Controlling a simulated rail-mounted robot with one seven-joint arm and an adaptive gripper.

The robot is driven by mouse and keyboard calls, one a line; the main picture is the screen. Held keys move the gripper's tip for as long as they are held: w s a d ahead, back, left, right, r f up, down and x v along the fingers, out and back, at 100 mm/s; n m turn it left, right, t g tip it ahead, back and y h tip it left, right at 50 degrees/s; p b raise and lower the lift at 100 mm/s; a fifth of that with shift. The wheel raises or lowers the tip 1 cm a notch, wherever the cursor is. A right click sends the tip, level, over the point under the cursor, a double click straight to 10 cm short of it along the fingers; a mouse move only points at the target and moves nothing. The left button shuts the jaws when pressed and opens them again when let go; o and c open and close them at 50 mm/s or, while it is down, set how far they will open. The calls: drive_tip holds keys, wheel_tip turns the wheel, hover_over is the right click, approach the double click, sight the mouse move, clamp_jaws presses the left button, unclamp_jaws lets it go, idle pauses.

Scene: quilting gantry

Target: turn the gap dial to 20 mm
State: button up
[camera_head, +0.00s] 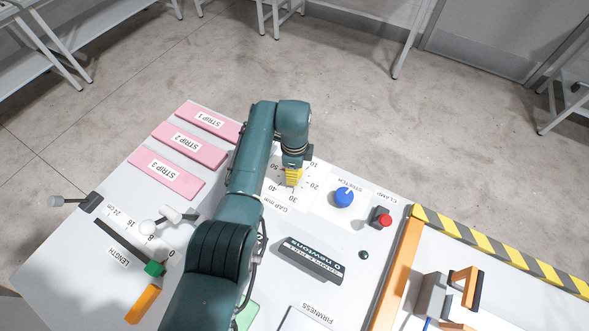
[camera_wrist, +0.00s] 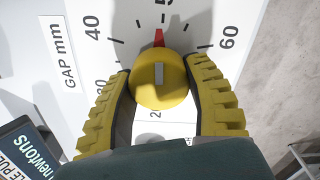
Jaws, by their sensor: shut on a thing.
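The gap dial has a round yellow knob (camera_wrist: 158,92) with a grey bar across it, in the wrist view. A red pointer (camera_wrist: 158,38) sticks out of its upper side, in line with the bar. The pointer points close to the 50 mark, between 40 on the left and 60 on the right. A 20 shows partly below the knob. My gripper (camera_head: 293,178) is over the dial plate, and its yellow fingers are shut on either side of the knob. In the head view the fingers hide the knob.
A blue stretch knob (camera_head: 343,197) and a red clamp button (camera_head: 384,221) stand right of the dial. A dark newtons display (camera_head: 313,261) lies in front. Pink strips (camera_head: 166,173) lie to the left. An orange bar (camera_head: 394,275) edges the panel on the right.

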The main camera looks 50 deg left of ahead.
drive_tip(key=n, duration=0.3)
drive_tip(key=shift+n, duration=0.4)
drive_tip(key=n, duration=0.4)
drive_tip(key=shift+f+n, duration=0.1)
drive_tip(key=shift+n, duration=0.2)
drive_tip(key=n, duration=0.4)
drive_tip(key=shift+a+n, duration=0.1)
drive_tip(key=shift+n, duration=0.2)
drive_tip(key=n, duration=0.9)
drive_tip(key=shift+a, duration=0.1)
drive_tip(key=n, duration=0.4)
drive_tip(key=shift+s+n+p, duration=0.1)
drive_tip(key=shift+n+p, duration=0.2)
drive_tip(key=shift+p, duration=0.05)
drive_tip(key=n, duration=0.4)
drive_tip(key=shift+s+f+n, duration=0.1)
drive_tip(key=shift+n, duration=2)
